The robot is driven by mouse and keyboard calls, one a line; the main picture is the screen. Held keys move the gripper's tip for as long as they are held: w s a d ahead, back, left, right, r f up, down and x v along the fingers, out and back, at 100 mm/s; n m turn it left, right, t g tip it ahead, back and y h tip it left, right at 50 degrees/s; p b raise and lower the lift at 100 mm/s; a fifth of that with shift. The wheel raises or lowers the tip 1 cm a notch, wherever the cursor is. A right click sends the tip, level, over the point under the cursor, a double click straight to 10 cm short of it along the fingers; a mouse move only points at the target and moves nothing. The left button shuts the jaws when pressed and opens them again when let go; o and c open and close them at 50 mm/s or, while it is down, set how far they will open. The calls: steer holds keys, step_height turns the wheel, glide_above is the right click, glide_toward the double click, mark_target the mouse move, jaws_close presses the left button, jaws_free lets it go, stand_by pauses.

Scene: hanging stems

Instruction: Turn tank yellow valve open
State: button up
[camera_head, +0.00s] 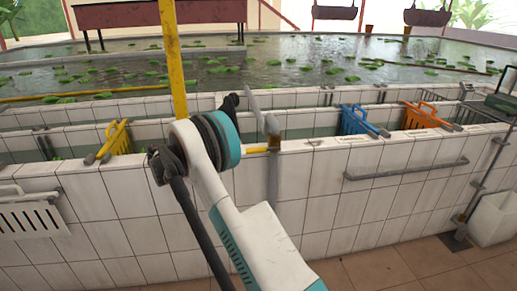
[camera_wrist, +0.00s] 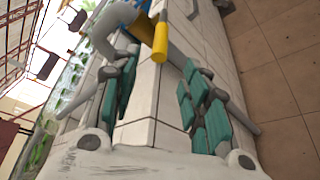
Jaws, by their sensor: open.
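The yellow valve handle (camera_wrist: 162,42) shows in the wrist view as a short yellow bar at the top middle, on a grey pipe (camera_wrist: 128,32). In the head view, a short yellow piece of the handle (camera_head: 257,150) sticks out left of the grey pipe (camera_head: 273,165) at the tiled wall. My gripper (camera_wrist: 157,75) is open, with its teal-padded fingers apart and empty. The handle appears just beyond the fingertips, between their lines; I see no contact. In the head view my arm hides most of my gripper.
The white tiled tank wall (camera_head: 340,210) runs across the view, with a grey rail (camera_head: 405,170) on it. Yellow (camera_head: 118,140), blue (camera_head: 355,120) and orange (camera_head: 422,116) baskets hang along the troughs. A yellow post (camera_head: 172,60) stands behind my arm. The tiled floor (camera_head: 400,265) is clear.

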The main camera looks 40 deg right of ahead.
mark_target(255, 150)
steer(key=b+x, duration=0.3)
steer(key=x, duration=1.1)
steer(key=shift+d+b, duration=0.2)
steer(key=shift+b, duration=0.15)
steer(key=shift+c, duration=0.2)
jaws_close()
